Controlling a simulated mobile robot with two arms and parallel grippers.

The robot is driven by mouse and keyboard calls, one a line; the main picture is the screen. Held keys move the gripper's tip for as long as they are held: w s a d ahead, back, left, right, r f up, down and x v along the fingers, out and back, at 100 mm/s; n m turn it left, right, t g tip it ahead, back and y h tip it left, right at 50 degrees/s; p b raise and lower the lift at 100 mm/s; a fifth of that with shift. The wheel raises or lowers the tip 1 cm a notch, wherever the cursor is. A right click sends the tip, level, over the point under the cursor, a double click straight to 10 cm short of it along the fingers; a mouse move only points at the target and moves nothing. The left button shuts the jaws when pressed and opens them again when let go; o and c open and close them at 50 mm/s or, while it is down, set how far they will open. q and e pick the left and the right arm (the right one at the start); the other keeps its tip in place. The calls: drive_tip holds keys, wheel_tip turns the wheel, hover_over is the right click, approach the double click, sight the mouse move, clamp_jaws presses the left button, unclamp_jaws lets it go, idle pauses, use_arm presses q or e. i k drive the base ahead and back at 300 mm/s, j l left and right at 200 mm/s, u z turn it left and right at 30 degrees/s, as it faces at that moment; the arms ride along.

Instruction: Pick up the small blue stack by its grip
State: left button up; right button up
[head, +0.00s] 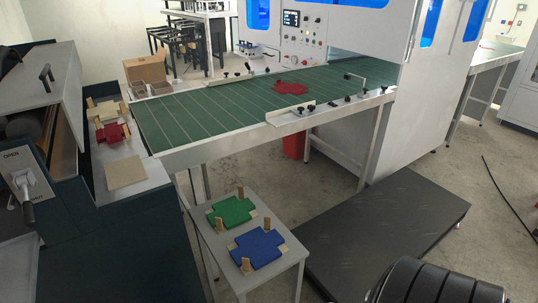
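The small blue stack (262,251) is cross-shaped and lies flat on the near part of a small grey side table (208,246). Neither of my grippers shows in the head view. Nothing is seen touching the blue stack.
A green conveyor (200,118) with a red cross-shaped blank (290,88) runs behind the table. A dark machine (90,240) bounds the left, with red and tan stacks (112,132) on its ledge. A low dark platform (385,235) lies to the right.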

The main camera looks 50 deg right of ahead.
sight(253, 250)
drive_tip(key=z, duration=1.35)
drive_tip(key=i+u, duration=0.1)
drive_tip(key=i, duration=0.15)
